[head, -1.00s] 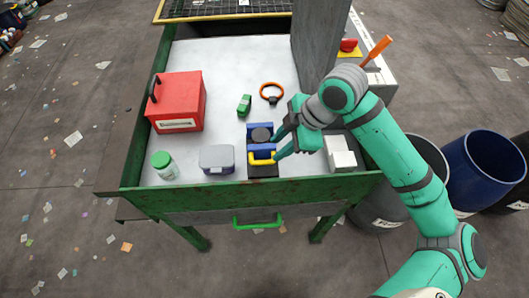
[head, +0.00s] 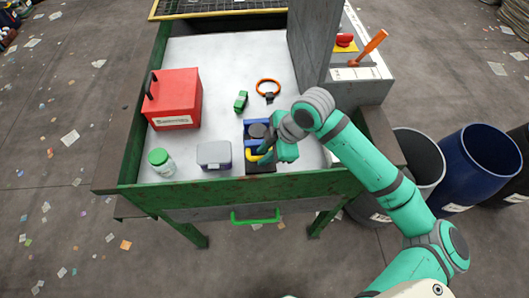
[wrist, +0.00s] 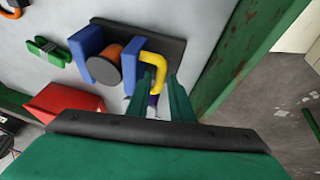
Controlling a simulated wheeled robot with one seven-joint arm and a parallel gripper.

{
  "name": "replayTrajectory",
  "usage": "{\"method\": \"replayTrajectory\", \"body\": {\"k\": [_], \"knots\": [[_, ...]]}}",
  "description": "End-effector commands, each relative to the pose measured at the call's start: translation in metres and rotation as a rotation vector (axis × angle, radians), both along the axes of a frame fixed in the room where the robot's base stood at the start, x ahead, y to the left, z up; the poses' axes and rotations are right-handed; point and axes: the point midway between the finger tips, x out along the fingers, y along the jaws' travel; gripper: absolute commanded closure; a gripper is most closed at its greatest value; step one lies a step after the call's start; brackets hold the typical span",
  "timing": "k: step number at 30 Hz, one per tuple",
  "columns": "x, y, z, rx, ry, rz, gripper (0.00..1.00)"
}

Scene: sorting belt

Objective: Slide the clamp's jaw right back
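The clamp (head: 262,169) has a black base, blue jaw blocks and a yellow handle (head: 264,158). It stands on the white table near the front rim. In the wrist view a dark round part with an orange side (wrist: 107,67) sits between the blue jaw at the left (wrist: 90,50) and the blue block beside the yellow handle (wrist: 153,66). My gripper (wrist: 160,78) is open, its two green fingers apart at the handle's lower end. The handle's end shows between the fingertips; contact is unclear. In the head view my gripper (head: 268,153) hides the clamp's right side.
A red box (head: 175,98), a grey-lidded container (head: 214,156) and a green-capped jar (head: 161,163) stand to the left. A green block (head: 241,101) and an orange ring (head: 268,87) lie behind. The green rim (head: 220,191) runs close in front.

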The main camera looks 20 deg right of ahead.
Motion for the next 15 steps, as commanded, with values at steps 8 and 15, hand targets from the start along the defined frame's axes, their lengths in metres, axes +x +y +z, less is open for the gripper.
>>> {"method": "replayTrajectory", "body": {"k": [8,15], "knots": [[-0.001,0.000,0.000,0.000,0.000,0.000,1.00],[-0.026,0.007,0.000,0.001,-0.002,0.001,1.00]]}}
